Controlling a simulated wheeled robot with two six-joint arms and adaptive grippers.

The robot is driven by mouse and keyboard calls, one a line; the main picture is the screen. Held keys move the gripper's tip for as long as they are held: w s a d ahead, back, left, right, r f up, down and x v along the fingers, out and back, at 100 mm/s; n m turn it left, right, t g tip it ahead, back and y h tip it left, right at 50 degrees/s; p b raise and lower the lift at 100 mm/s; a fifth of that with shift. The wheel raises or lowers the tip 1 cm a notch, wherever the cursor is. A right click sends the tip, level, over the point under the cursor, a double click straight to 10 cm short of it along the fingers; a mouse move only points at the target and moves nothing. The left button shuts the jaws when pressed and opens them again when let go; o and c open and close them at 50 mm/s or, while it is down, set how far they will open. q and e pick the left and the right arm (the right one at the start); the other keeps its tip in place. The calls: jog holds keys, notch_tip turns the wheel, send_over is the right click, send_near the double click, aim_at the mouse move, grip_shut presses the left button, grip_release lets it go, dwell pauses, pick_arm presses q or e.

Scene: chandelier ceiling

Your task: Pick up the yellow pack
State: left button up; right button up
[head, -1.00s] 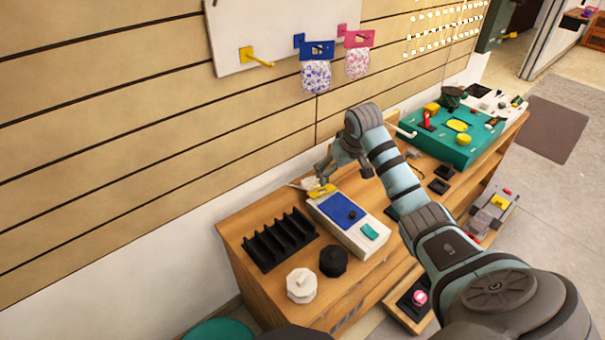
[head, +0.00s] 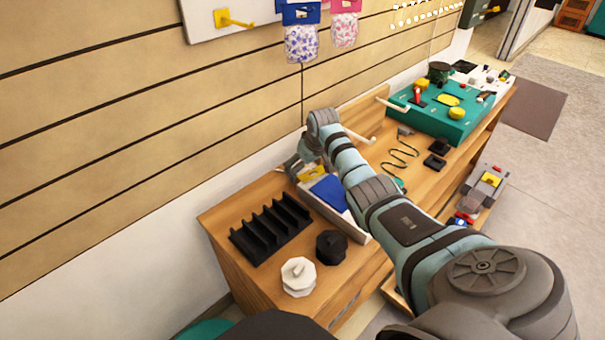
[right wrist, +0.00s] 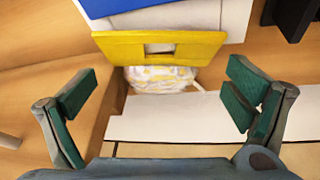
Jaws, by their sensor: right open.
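The yellow pack is a yellow card (right wrist: 160,47) with a slot, above a clear bag with a yellow and white pattern (right wrist: 160,79). In the right wrist view it lies centred ahead of my right gripper (right wrist: 160,92), whose two green-padded fingers are spread wide on either side with nothing between them. In the head view a bit of the yellow pack (head: 307,172) shows next to the right gripper (head: 294,168), at the wall end of the white and blue device. The arm hides part of it. My left gripper is not in view.
The white device with a blue panel (head: 329,191) borders the pack. A black slotted rack (head: 271,230), a black knob (head: 331,246) and a white knob (head: 298,275) stand on the wooden bench. A teal board (head: 439,117) is farther back. Patterned packs hang on the wall.

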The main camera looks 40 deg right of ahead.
jog(key=shift+w+f, duration=0.1)
jog(key=c, duration=1.4)
notch_tip(320, 180, up, 8)
jog(key=p, duration=0.4)
notch_tip(320, 180, up, 12)
jog(key=p, duration=0.3)
send_over(309, 169)
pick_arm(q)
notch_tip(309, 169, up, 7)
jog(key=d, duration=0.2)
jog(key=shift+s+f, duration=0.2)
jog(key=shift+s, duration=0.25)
pick_arm(e)
jog(key=shift+a, duration=0.1)
